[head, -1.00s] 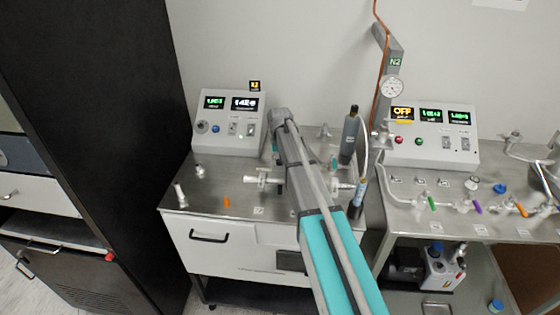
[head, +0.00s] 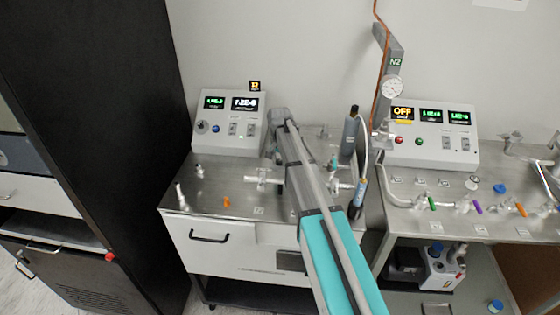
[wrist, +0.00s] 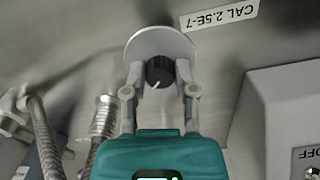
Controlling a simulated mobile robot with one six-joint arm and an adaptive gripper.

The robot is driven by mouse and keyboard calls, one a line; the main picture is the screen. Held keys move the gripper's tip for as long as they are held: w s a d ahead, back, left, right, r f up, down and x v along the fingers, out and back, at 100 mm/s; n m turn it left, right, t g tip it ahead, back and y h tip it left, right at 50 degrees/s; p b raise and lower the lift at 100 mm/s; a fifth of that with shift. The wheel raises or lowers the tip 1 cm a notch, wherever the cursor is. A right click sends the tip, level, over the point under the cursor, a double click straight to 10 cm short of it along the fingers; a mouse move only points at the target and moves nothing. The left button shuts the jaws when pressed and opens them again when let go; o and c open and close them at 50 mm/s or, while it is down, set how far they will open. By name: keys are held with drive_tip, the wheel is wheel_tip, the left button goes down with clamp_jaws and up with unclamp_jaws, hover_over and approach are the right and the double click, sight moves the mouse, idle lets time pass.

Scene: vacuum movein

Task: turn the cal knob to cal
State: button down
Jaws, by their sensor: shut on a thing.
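The cal knob (wrist: 160,72) is small and black with a white pointer line, seen in the wrist view in front of a pale round plate (wrist: 158,44). Its pointer line aims toward the bottom of that view, slightly left. A label reading "CAL 2.5E-7" (wrist: 222,14) lies upside down to the upper right of the knob. My gripper (wrist: 160,78) has one finger on each side of the knob and is shut on it. In the head view my arm hides the knob and the fingertips.
A control box with lit displays (head: 228,125) stands left of my arm, and another (head: 432,135) stands on the right bench. Glass tubing and a dark cylinder (head: 350,135) are close to my arm. In the wrist view, ribbed metal hoses (wrist: 103,118) are at left.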

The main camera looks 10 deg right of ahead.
drive_tip(key=shift+c, duration=2)
unclamp_jaws()
